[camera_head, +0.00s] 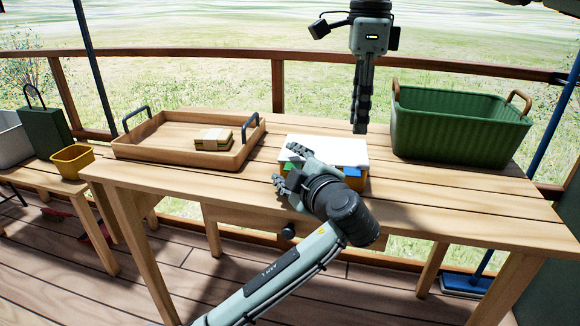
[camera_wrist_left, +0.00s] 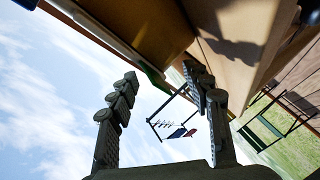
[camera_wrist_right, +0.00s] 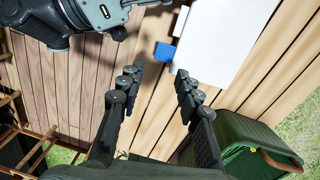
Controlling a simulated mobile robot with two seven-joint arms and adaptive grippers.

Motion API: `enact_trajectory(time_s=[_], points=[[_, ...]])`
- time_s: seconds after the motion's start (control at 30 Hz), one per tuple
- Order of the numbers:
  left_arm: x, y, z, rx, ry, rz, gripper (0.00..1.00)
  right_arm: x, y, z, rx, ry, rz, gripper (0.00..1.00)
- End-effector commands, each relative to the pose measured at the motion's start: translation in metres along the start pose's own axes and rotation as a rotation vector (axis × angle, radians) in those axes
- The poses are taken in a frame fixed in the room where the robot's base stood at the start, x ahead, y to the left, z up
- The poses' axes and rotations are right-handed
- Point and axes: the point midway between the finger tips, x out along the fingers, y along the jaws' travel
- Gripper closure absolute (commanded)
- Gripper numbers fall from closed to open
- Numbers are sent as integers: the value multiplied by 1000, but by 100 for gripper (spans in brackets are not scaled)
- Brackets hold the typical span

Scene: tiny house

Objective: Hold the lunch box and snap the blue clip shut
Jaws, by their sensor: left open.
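The lunch box (camera_head: 335,149) has a white lid and stands on the wooden table; its lid also shows in the right wrist view (camera_wrist_right: 232,40). A blue clip (camera_head: 351,171) is on its near side and juts out past the lid edge in the right wrist view (camera_wrist_right: 165,52). Whether it is latched I cannot tell. My left gripper (camera_head: 287,165) is open at the box's near left, its forearm hiding part of the front. My right gripper (camera_head: 361,128) points down above the back right of the box. Its fingers are apart and empty in the right wrist view (camera_wrist_right: 158,78).
A wooden tray (camera_head: 150,148) with tan blocks (camera_head: 212,139) is left of the box. A green basket (camera_head: 450,130) stands close on the right. The table's front right is clear. A side bench (camera_head: 50,180) holds a yellow bin (camera_head: 72,162).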

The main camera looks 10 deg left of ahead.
Motion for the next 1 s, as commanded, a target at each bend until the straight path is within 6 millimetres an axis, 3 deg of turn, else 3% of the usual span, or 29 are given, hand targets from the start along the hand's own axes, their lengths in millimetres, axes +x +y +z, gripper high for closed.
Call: enact_trajectory(time_s=[0.03,0.43,0.57,0.77,0.83,1.0], points=[[0,0,0,0,0,0,52,0,0,0,0,0,0,66],[0,-1,0,1,-1,-1,100,0,0,0,0,0,0,66],[0,-1,1,2,-1,-3,100,0,0,0,0,0,0,66],[0,-2,1,4,-1,-5,100,2,0,-1,78,-23,8,90],[0,-2,1,4,-1,-5,100,4,1,-1,172,-51,19,99],[0,-3,2,6,-2,-7,100,9,2,-5,547,-148,80,100]])
